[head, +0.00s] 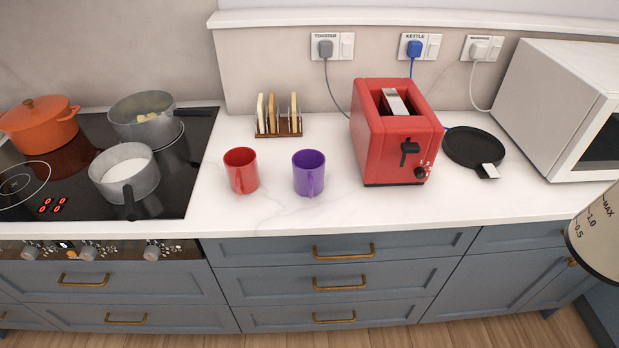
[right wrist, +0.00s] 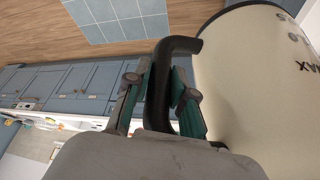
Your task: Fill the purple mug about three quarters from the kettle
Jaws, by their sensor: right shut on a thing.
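The purple mug (head: 309,174) stands upright on the white counter between the red mug and the toaster. The cream kettle (head: 598,232) shows at the right edge of the head view, off its base and in front of the counter, with level marks on its side. In the right wrist view my right gripper (right wrist: 160,100) is shut on the black handle of the kettle (right wrist: 255,85). The black kettle base (head: 474,148) lies empty on the counter, right of the toaster. My left gripper is in neither view. The inside of the mug is mostly dark, and its contents cannot be told.
A red mug (head: 241,171) stands just left of the purple one. A toast rack (head: 278,132) is behind them, a red toaster (head: 392,145) to the right, and a microwave (head: 545,100) far right. The hob (head: 185,180) with several pots is left. The counter's front strip is clear.

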